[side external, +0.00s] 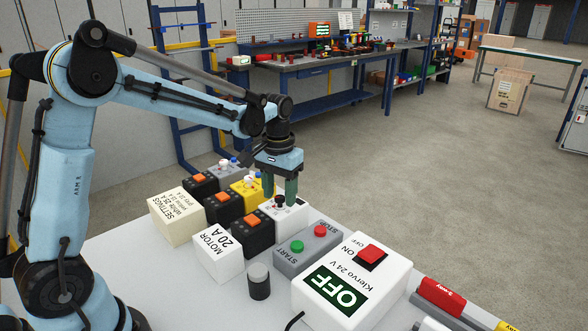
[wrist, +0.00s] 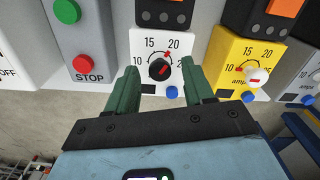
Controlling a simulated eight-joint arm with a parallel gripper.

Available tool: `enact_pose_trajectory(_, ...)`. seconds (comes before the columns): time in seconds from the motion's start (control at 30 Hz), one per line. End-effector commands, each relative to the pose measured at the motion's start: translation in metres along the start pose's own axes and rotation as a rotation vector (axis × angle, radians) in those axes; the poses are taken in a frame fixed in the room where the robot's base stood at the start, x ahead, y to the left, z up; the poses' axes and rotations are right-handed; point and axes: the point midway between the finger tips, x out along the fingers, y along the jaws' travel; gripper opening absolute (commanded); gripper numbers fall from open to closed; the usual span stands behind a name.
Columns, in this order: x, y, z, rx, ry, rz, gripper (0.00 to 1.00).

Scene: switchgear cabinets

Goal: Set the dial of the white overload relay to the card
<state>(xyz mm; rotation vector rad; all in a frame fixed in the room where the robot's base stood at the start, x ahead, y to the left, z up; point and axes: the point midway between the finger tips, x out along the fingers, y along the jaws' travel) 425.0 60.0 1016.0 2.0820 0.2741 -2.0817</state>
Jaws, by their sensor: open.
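The white overload relay (wrist: 144,40) is in the middle of the wrist view, with a black dial (wrist: 158,69) on a scale marked 10, 15, 20 and 25.
A yellow relay (wrist: 232,58) with a white knob stands close at right in the wrist view. A grey START/STOP box (side external: 309,248) and a white OFF box (side external: 353,283) stand nearby. A white MOTOR 20 A block (side external: 218,252) and black units with orange tops (side external: 224,208) crowd around.

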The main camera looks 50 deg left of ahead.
Motion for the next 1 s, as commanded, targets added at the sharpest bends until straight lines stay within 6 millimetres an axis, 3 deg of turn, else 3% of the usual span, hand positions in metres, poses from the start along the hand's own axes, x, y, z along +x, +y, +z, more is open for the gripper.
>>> enact_pose_trajectory(0.23, -0.017, 0.000, 0.000, 0.000, 0.000, 0.000, 0.52)
enact_pose_trajectory(0.7, -0.097, 0.000, 0.000, 0.000, 0.000, 0.000, 0.52)
enact_pose_trajectory(1.0, -0.120, 0.000, 0.000, 0.000, 0.000, 0.000, 0.52)
